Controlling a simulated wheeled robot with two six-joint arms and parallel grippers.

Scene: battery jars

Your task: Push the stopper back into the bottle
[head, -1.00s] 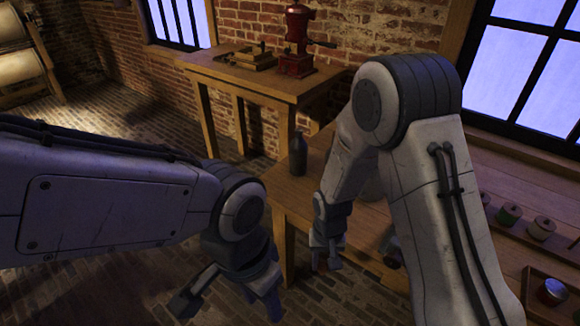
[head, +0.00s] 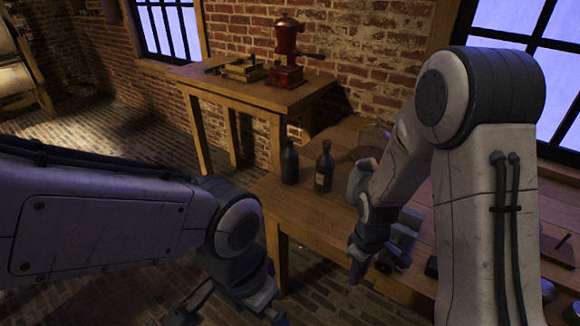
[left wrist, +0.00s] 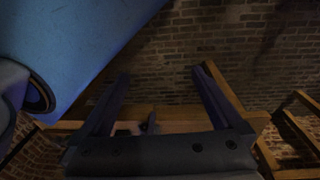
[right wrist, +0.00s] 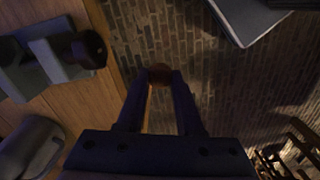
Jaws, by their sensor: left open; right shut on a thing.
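Two dark bottles stand upright on the wooden table in the head view: a plain one (head: 289,163) and, to its right, one with a label (head: 324,170). My right gripper (head: 357,268) is at the table's front edge, in front of and right of the bottles. In the right wrist view its fingers are shut on a small round brown thing, apparently the stopper (right wrist: 159,73). My left gripper (left wrist: 160,95) is open and empty. In the head view it is low, left of the table and partly cut off.
A side table (head: 225,88) at the back holds a red mill (head: 286,55) and a small wooden item with brass-coloured parts (head: 243,69). The tabletop left of the bottles is clear.

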